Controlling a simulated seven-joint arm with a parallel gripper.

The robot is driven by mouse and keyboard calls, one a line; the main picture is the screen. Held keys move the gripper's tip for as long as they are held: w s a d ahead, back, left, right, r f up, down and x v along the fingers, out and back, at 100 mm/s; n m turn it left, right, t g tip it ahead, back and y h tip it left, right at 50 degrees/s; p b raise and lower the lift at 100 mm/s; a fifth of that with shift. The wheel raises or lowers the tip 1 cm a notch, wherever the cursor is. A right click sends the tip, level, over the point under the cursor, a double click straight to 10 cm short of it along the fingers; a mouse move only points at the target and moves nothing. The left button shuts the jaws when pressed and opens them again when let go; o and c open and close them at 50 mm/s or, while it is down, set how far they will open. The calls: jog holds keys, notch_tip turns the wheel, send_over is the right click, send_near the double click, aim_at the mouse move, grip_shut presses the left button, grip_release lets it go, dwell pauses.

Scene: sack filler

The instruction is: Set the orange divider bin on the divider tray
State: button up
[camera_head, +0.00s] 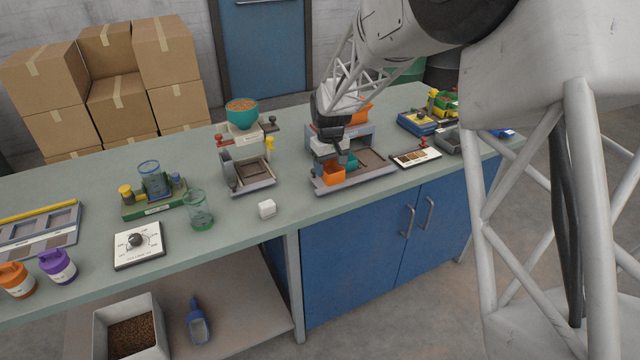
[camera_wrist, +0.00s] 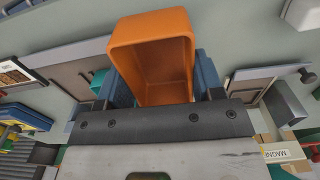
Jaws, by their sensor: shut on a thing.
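The orange divider bin (camera_head: 334,173) is held in my gripper (camera_head: 331,155). In the wrist view the orange bin (camera_wrist: 152,52) sits between the two blue-grey fingers (camera_wrist: 160,90), its open mouth toward the camera. In the head view the bin is over the front left part of a grey-rimmed tray (camera_head: 360,182), which looks like the divider tray. I cannot tell whether the bin touches the tray. A teal piece (camera_head: 351,162) is just right of the gripper, partly hidden. It also shows in the wrist view (camera_wrist: 98,80).
Another orange part (camera_head: 360,112) is behind the gripper at the back of the station. A second tray (camera_head: 251,188) stands to the left, with a teal bowl (camera_head: 242,113) behind it. A small white block (camera_head: 267,209) lies in front. A labelled sample panel (camera_head: 416,157) is to the right.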

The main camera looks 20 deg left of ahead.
jog(key=w+d+r, duration=0.2)
jog(key=w+d, duration=0.1)
jog(key=w, duration=0.8)
jog(key=r, duration=0.2)
send_over(369, 157)
jog(key=shift+f, duration=0.25)
jog(key=shift+f, duration=0.15)
jog(key=shift+f, duration=4)
jog(key=shift+s+f, duration=0.1)
jog(key=shift+f, duration=0.65)
jog(key=o, duration=1.2)
jog(key=shift+c, duration=0.2)
jog(key=shift+r, duration=0.1)
